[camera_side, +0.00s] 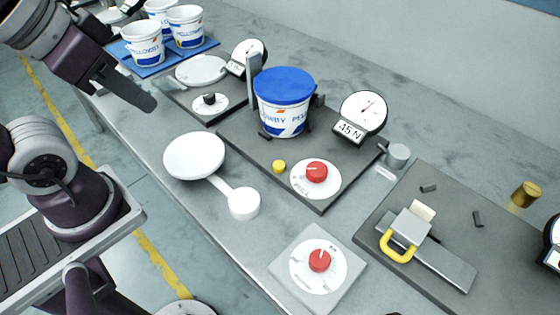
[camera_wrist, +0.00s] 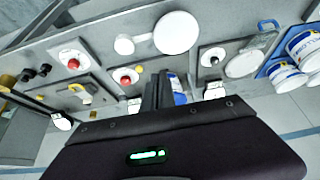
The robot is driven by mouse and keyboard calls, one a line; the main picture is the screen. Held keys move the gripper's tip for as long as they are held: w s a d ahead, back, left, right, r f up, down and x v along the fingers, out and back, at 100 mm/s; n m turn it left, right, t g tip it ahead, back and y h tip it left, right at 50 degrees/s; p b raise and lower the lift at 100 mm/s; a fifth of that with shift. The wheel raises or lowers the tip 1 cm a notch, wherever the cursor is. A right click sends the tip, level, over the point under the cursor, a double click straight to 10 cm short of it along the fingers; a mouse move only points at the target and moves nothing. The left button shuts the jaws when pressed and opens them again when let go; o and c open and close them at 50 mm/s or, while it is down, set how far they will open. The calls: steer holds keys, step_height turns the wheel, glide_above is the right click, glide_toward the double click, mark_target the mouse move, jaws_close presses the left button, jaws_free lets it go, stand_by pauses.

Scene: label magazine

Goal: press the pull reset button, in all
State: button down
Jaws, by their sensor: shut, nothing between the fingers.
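A small yellow button (camera_side: 279,166) sits on the dark plate of the middle station, left of a red knob (camera_side: 316,171) on a white dial marked "PULL". In the wrist view the yellow button (camera_wrist: 140,69) is a small spot beside that red knob (camera_wrist: 125,81). A gauge (camera_side: 361,117) on the same station reads 45 N. A white tub with a blue lid (camera_side: 284,97) stands between holders there. My gripper (camera_side: 150,103) is shut and empty, in the air at the upper left, well apart from the button. Its fingers (camera_wrist: 165,90) also show in the wrist view.
A white round paddle (camera_side: 194,156) lies on the bench near the front edge. A second red knob (camera_side: 319,260) is on a separate plate. A yellow-handled slide (camera_side: 398,245) is at right. Several tubs (camera_side: 143,45) stand on a blue mat at the back left.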

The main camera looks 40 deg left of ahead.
stand_by(0.4)
step_height(320, 180, down, 2)
steer(key=w+a+m+y, duration=0.2)
steer(key=w+a+m, duration=0.1)
steer(key=m, duration=0.5)
steer(key=m+t+h, duration=0.1)
steer(key=m+t, duration=0.3)
steer(key=m, duration=3.2)
glide_above(276, 167)
step_height(276, 167, down, 7)
steer(key=shift+f, duration=0.1)
steer(key=shift+f, duration=4.4)
